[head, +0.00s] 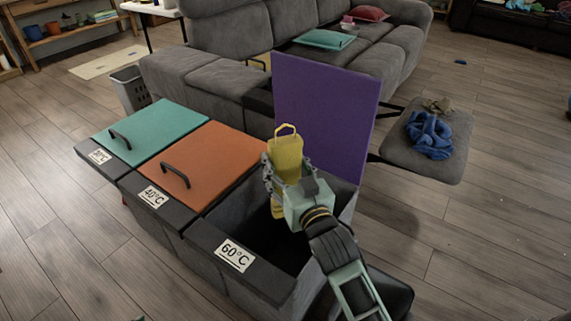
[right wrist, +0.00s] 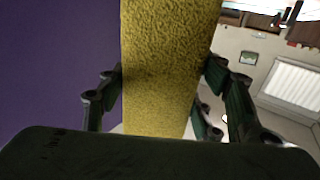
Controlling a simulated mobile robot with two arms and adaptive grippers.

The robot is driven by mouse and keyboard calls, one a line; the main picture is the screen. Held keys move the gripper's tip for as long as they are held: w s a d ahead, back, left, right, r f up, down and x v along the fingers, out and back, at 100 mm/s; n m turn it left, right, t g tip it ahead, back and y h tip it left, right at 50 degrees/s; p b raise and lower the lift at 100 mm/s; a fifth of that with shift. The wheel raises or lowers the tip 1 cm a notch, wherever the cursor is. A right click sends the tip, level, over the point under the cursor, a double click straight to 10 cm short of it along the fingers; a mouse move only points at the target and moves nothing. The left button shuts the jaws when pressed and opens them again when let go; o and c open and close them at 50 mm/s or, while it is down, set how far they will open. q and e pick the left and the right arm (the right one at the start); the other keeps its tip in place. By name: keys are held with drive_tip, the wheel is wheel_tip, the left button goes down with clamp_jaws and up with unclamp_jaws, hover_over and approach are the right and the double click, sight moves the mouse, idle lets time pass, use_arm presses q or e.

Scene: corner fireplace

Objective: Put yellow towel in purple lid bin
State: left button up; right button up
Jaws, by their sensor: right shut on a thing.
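The yellow towel (head: 286,152) is held in my right gripper (head: 287,178), which is shut on it. The towel hangs upright, with a loop at its top, over the open bin (head: 240,211) labelled 60°C. The purple lid (head: 322,115) of that bin stands raised behind the towel. In the right wrist view the towel (right wrist: 168,65) passes between the fingers, with the purple lid (right wrist: 55,70) at the left. The bin's inside is dark and partly hidden by my right arm. My left gripper is not in view.
Beside the open bin are closed bins with an orange lid (head: 200,165) and a teal lid (head: 150,132). A grey seat (head: 455,160) with a blue cloth (head: 429,135) stands to the right. A grey sofa (head: 215,78) is behind. Floor at the right is clear.

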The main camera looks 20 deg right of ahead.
drive_tip(key=o, duration=1.4)
drive_tip(key=shift+c, duration=0.2)
drive_tip(key=s, duration=1.2)
drive_tip(key=shift+d, duration=0.4)
